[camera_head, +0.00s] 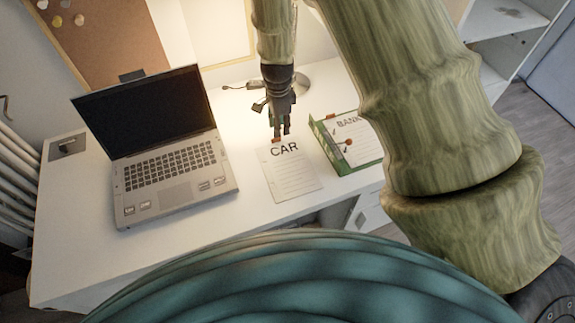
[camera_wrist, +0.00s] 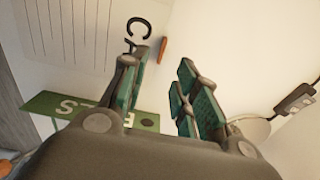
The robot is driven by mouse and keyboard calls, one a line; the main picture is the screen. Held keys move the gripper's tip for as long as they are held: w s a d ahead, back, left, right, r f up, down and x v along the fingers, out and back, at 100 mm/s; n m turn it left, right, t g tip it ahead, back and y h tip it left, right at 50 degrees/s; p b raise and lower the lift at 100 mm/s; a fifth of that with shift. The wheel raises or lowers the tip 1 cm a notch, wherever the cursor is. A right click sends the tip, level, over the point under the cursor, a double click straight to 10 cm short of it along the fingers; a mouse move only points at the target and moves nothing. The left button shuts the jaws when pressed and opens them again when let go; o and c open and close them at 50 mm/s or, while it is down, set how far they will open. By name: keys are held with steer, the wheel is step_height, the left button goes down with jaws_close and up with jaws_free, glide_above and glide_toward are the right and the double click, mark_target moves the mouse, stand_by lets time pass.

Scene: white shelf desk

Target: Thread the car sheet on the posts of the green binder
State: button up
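The white car sheet (camera_head: 290,178), headed "CAR" above ruled lines, lies on the white desk between the laptop and the binder. An orange tab (camera_wrist: 164,50) is at its heading end, beside the letter C in the wrist view. The green binder (camera_head: 344,176) lies open to its right with a "BANK" sheet (camera_head: 362,143) in it. Its green lettered edge (camera_wrist: 70,110) shows in the wrist view; its posts cannot be clearly made out. My gripper (camera_head: 280,132) points down at the sheet's heading end. Its fingers (camera_wrist: 164,66) are apart with nothing held between them; contact with the sheet cannot be told.
An open laptop (camera_head: 165,150) takes up the left of the desk. A round lamp base (camera_head: 302,86) stands behind my gripper, and a power strip (camera_wrist: 296,100) lies at the right in the wrist view. A corkboard (camera_head: 110,40) is on the wall. The desk's front strip is clear.

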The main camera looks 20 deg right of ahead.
steer(key=shift+a+f+p, duration=0.1)
steer(key=shift+f+p, duration=0.7)
steer(key=shift+f, duration=1.75)
jaws_close()
